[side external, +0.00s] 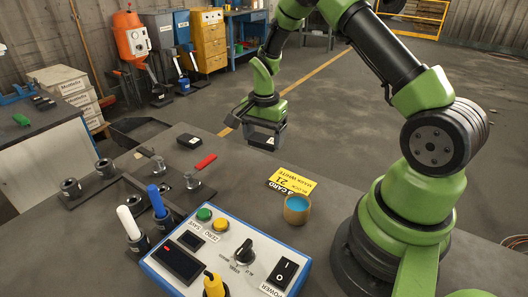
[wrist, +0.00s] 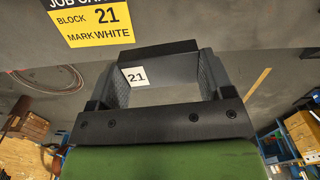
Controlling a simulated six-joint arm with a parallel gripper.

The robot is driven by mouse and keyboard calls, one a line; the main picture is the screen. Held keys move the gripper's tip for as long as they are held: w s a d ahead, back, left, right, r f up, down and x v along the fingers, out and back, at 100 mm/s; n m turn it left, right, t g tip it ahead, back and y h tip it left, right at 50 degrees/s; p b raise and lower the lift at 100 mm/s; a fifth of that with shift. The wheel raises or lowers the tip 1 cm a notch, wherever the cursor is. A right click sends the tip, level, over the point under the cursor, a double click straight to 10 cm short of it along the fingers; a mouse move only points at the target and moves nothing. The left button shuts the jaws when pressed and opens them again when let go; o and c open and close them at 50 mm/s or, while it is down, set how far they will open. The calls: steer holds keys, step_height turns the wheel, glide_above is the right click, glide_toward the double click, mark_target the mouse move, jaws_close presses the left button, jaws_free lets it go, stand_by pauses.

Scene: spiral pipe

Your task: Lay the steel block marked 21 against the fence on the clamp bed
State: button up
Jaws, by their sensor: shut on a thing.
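My gripper (side external: 265,131) hangs above the far part of the grey table in the side view. In the wrist view, its two fingers (wrist: 158,66) are shut on a dark steel block (wrist: 158,51) with a white label reading 21. The block also shows low between the fingers in the side view (side external: 264,142), apart from the fixtures. A yellow job card (side external: 291,180) lies on the table; in the wrist view it reads block 21, mark white (wrist: 98,18). Dark plates with round metal posts (side external: 104,167) stand at the left; I cannot tell the fence among them.
A dark block (side external: 189,141) and a red bar (side external: 205,162) lie left of my gripper. Table between card and red bar is clear.

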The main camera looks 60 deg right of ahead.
step_height(320, 180, up, 3)
steer(key=shift+f, duration=0.1)
steer(key=shift+w+a, duration=0.25)
steer(key=shift+w, duration=0.05)
steer(key=w+a, duration=0.7)
steer(key=a, duration=0.2)
steer(key=m, duration=0.1)
glide_above(177, 198)
step_height(177, 198, down, 5)
steer(key=shift+f, duration=2.05)
steer(key=o, duration=1.2)
steer(key=shift+f, duration=0.1)
